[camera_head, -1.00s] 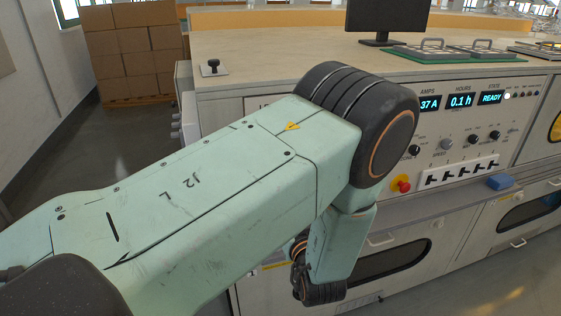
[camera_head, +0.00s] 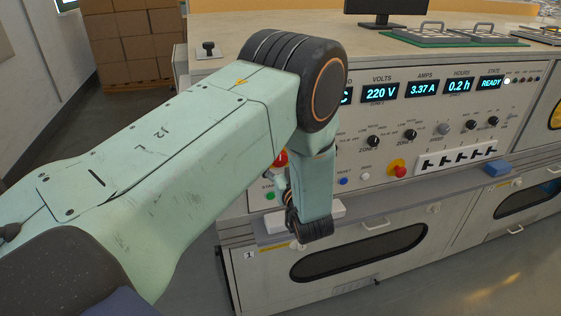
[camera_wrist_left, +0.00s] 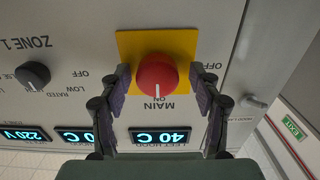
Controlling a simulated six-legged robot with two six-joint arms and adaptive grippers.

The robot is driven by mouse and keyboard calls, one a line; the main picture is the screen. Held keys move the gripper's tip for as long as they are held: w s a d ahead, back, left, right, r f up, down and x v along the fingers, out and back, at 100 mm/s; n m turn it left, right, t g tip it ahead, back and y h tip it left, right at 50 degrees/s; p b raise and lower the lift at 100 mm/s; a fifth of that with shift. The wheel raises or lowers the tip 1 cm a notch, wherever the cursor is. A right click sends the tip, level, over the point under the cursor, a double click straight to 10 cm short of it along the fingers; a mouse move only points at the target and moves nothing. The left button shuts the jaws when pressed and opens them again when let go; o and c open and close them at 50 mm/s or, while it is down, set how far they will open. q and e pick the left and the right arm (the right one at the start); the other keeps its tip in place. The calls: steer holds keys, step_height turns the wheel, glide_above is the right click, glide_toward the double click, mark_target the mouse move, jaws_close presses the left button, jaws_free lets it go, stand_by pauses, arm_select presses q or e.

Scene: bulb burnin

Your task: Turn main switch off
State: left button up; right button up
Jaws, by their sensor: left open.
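The main switch (camera_wrist_left: 157,75) is a round red knob on a yellow plate (camera_wrist_left: 127,45), seen upside down in the left wrist view. The word MAIN is printed beside it, and OFF shows to the right of the plate. A white mark on the knob points toward the MAIN label. My left gripper (camera_wrist_left: 160,72) is open, with one finger on each side of the knob; I cannot tell whether they touch it. In the head view my left arm (camera_head: 170,150) hides most of that panel area; a bit of red shows beside its wrist. My right gripper is not in view.
The control panel carries displays (camera_head: 422,89), small knobs, a red button on yellow (camera_head: 399,170) and a row of black switches (camera_head: 455,157). A ledge (camera_head: 385,210) runs below. A zone 1 knob (camera_wrist_left: 33,75) is near the left finger. Boxes (camera_head: 135,45) stand behind.

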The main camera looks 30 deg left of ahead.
arm_select(q)
steer(key=shift+s+d+r, duration=0.1)
steer(key=shift+d+r, duration=0.15)
steer(key=shift+d, duration=0.25)
steer(key=shift+c, duration=1.4)
steer(key=shift+a+f, duration=0.2)
steer(key=shift+a, duration=0.15)
steer(key=c, duration=0.4)
steer(key=shift+d, duration=0.1)
steer(key=c, duration=0.5)
steer(key=shift+o, duration=0.2)
